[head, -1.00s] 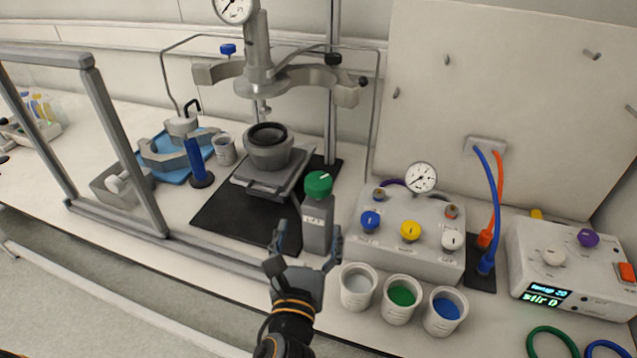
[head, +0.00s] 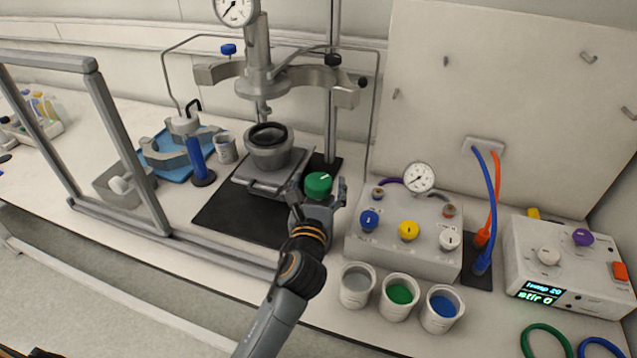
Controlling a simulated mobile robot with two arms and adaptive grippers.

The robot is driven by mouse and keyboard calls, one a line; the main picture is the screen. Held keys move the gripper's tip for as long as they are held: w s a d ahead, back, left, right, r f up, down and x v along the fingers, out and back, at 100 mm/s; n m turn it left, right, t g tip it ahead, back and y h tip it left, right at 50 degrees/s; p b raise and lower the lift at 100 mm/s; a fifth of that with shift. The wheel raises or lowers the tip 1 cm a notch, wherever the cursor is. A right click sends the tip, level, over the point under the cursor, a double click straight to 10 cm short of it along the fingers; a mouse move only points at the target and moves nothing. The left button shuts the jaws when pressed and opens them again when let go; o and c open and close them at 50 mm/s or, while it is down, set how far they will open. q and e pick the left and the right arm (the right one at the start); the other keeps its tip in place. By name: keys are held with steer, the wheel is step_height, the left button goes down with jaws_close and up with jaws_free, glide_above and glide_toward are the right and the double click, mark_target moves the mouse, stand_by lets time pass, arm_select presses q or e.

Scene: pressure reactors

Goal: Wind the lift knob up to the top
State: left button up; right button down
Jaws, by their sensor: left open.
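The lift knob (head: 318,184) is a green round knob with a light mark, on top of a grey post near the middle of the bench. My left gripper (head: 319,191) is open, with one finger on each side of the green knob. I cannot tell whether the fingers touch it. The gripper and wrist hide most of the post below the knob. The grey reactor vessel (head: 268,152) sits on its lift platform (head: 262,187) behind and left of the knob, below the clamp head (head: 275,80). My right gripper is not in view.
A grey valve box (head: 405,240) with blue, yellow and white knobs stands right of the lift knob. Three cups, one with a green content (head: 399,295), stand in front of it. A grey frame (head: 130,150) stands at the left. A stirrer controller (head: 568,268) is at the far right.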

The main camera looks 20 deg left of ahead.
arm_select(q)
steer(key=shift+c, duration=0.2)
steer(key=c, duration=1.1)
steer(key=shift+r+m+h+p, duration=0.25)
steer(key=shift+m+h+p, duration=0.15)
steer(key=shift+h+p, duration=0.4)
steer(key=shift+c, duration=0.2)
steer(key=m+h+p, duration=0.2)
steer(key=p, duration=0.1)
steer(key=shift+a+h, duration=0.1)
steer(key=shift+h, duration=0.3)
steer(key=m+h+p, duration=0.1)
steer(key=h, duration=0.1)
steer(key=shift+m+h, duration=0.4)
steer(key=shift+f+m+g+h, duration=0.25)
steer(key=shift+m+g+h, duration=0.25)
steer(key=shift+m+h, duration=0.55)
steer(key=shift+f+m+g+h, duration=0.1)
steer(key=shift+m+g+h, duration=0.25)
steer(key=shift+h, duration=0.5)
steer(key=m+g+h+b, duration=0.7)
steer(key=g+h+b, duration=0.1)
steer(key=b, duration=0.5)
steer(key=shift+f+b, duration=0.1)
steer(key=shift+b, duration=0.3)
steer(key=shift+r+m+g+h+b, duration=0.25)
steer(key=shift+m+g+h+b, duration=0.25)
steer(key=shift+m+g+b, duration=0.45)
